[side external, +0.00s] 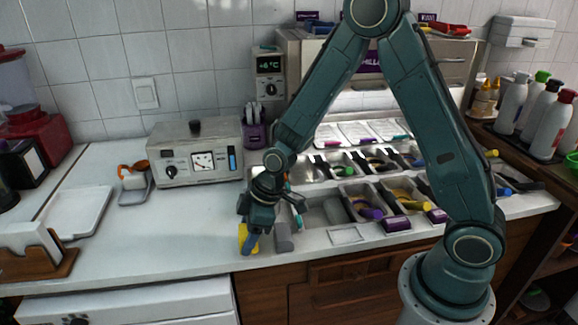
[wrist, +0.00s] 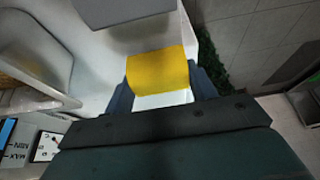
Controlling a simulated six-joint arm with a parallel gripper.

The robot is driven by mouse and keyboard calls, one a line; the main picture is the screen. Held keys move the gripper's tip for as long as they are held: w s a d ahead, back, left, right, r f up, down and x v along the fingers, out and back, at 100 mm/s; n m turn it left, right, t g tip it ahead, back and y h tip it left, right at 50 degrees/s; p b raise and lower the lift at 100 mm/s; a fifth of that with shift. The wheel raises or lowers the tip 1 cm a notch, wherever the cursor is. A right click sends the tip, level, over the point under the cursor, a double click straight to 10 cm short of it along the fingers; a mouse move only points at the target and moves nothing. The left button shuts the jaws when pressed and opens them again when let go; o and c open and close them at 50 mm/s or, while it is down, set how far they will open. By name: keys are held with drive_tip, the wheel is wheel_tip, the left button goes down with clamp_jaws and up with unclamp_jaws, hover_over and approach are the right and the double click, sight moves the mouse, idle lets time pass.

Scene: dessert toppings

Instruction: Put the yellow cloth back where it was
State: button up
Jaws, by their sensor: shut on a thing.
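The yellow cloth (side external: 242,238) is at the front edge of the white counter, left of the topping station. My gripper (side external: 250,240) points down there, shut on the cloth. In the wrist view the yellow cloth (wrist: 157,68) spans the space between the two blue fingers of my gripper (wrist: 162,88). In the side view the fingers hide part of the cloth. I cannot tell whether the cloth touches the counter.
A grey block (side external: 283,237) stands just right of my gripper. The topping station with several bins (side external: 320,215) lies further right. A steel device with a dial (side external: 195,153) stands behind. The counter (side external: 150,235) is clear to the left, with a white tray (side external: 75,213) beyond.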

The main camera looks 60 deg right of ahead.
drive_tip(key=shift+f, duration=0.7)
drive_tip(key=shift+f, duration=0.1)
drive_tip(key=o, duration=0.9)
drive_tip(key=shift+v, duration=6.15)
drive_tip(key=shift+a, duration=0.1)
